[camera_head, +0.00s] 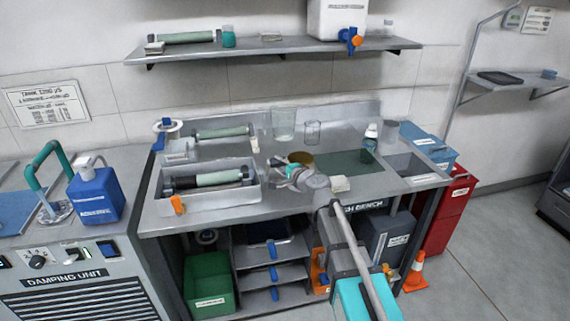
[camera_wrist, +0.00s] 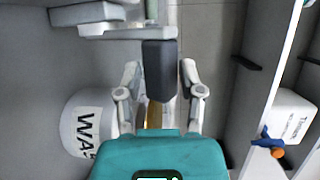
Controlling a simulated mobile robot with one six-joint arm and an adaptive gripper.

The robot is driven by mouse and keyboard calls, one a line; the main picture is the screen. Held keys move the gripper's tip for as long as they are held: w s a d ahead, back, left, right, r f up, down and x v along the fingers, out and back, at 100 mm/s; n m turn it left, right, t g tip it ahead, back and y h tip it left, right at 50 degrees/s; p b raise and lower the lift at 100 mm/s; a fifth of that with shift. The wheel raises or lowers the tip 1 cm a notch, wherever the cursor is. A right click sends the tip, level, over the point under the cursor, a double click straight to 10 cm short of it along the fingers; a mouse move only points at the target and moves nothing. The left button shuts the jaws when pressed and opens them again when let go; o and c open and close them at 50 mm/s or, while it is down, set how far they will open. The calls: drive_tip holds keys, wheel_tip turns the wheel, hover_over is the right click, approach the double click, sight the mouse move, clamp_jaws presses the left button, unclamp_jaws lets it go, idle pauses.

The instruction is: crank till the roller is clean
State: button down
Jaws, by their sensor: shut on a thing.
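A pale green roller (camera_head: 218,178) with dark ends lies across a white tray (camera_head: 208,202) on the bench. Its surface is too small to judge for ink. My gripper (camera_head: 283,168) is just right of the tray. In the wrist view, a dark upright grip (camera_wrist: 158,68), which looks like the crank handle, stands between the two fingers of my gripper (camera_wrist: 159,72), shut on it. A grey arm (camera_wrist: 128,32) shows beyond the grip. The crank is mostly hidden by my arm in the head view.
A second roller (camera_head: 222,133) lies behind the tray. Clear glass vessels (camera_head: 283,124) stand at the back. A sink (camera_head: 410,168) is at the right. In the wrist view, a white cylinder marked "WA" (camera_wrist: 88,125) is left of my gripper, and a shelf (camera_wrist: 268,120) is right.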

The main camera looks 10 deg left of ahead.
drive_tip(key=shift+s+d+f+b, duration=0.2)
drive_tip(key=shift+f+b, duration=0.2)
drive_tip(key=shift+f, duration=0.2)
drive_tip(key=c, duration=1.4)
unclamp_jaws()
drive_tip(key=c, duration=1.3)
unclamp_jaws()
drive_tip(key=shift+w, duration=0.1)
drive_tip(key=shift+c, duration=0.2)
drive_tip(key=o, duration=0.9)
drive_tip(key=shift+o, duration=0.2)
drive_tip(key=shift+w+f, duration=0.15)
drive_tip(key=shift+f, duration=0.05)
